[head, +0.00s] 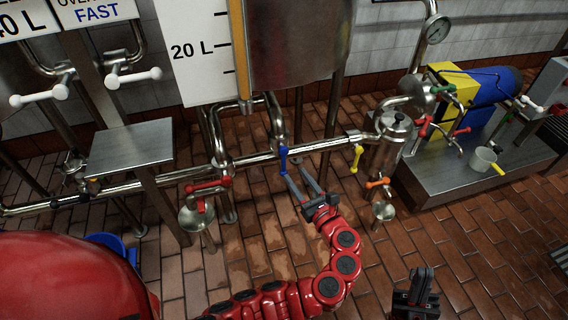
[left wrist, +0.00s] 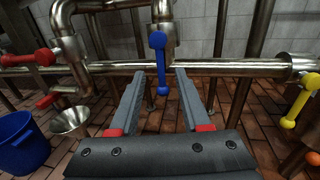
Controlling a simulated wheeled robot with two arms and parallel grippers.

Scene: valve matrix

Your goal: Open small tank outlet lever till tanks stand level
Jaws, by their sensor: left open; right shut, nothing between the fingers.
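The blue lever (head: 283,159) hangs down from the pipe below the steel tank (head: 300,42), which has a gauge board marked 20 L (head: 195,50). My left gripper (head: 296,173) is open and reaches toward this lever from below. In the left wrist view the blue lever (left wrist: 160,65) stands upright in line with the gap between the fingers (left wrist: 159,82); I cannot tell how deep it is between them. No finger visibly touches it. My right gripper (head: 420,278) is shut and empty at the bottom of the head view, well away from the lever.
A red lever (head: 208,185) over a funnel lies left of the blue one. A yellow lever (head: 356,158) and an orange lever (head: 377,183) lie right. A steel stand (head: 132,145) and a blue bucket (left wrist: 20,142) are left.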

